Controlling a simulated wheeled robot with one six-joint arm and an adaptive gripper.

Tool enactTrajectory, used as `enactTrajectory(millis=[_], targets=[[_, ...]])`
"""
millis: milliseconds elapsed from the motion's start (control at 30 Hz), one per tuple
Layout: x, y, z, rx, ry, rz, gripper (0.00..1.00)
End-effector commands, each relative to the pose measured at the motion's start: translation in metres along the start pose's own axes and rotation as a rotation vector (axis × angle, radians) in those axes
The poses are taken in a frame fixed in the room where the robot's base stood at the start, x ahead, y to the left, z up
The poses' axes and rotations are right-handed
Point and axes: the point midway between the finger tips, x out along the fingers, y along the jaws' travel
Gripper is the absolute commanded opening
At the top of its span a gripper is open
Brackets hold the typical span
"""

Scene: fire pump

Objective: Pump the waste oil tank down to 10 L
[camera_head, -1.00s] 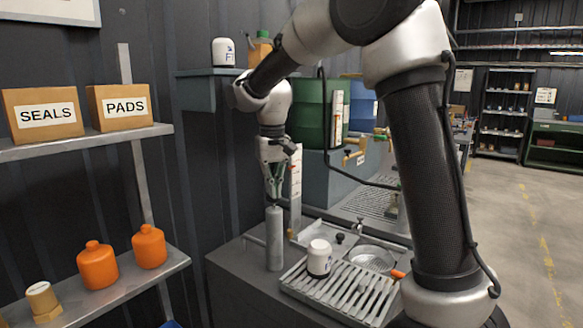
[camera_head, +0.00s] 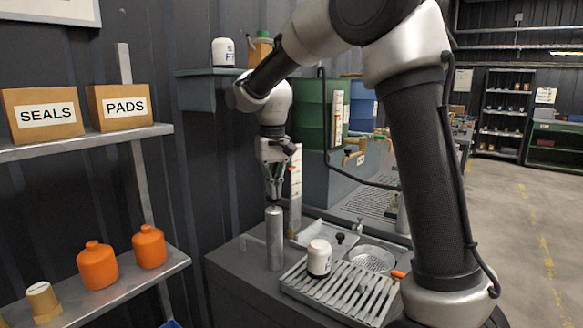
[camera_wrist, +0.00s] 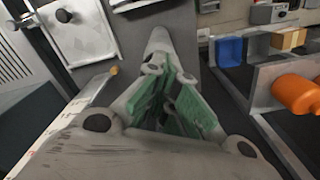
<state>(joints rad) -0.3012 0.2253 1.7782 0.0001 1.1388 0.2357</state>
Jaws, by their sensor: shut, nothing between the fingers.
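My gripper (camera_head: 275,190) points down over the upright grey cylinder (camera_head: 275,240), on the left of the dark bench. Its fingers are shut with nothing between them, just above the cylinder's top; I cannot tell whether they touch it. In the wrist view the green finger pads (camera_wrist: 175,105) lie before the cylinder's rounded grey top (camera_wrist: 160,42). A white graduated strip (camera_head: 296,190) stands upright just right of the cylinder; its marks are too small to read. A green drum (camera_head: 309,112) with a white scale (camera_head: 338,120) stands behind. Which vessel is the waste oil tank is unclear.
A white dark-banded container (camera_head: 319,257) stands on the slatted tray (camera_head: 340,292), near a round strainer (camera_head: 372,260) and an orange handle (camera_head: 398,274). Shelves at left hold orange bottles (camera_head: 98,266) and labelled boxes (camera_head: 42,113). The dark wall is close behind. Open floor lies right.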

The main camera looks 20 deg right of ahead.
Motion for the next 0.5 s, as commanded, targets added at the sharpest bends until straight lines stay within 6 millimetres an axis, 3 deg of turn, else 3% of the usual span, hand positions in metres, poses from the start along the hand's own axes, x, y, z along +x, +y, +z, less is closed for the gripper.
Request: enactTrajectory(millis=[500], targets=[[-0.041,0.0,0.0,0.0,0.001,0.0,0.0]])
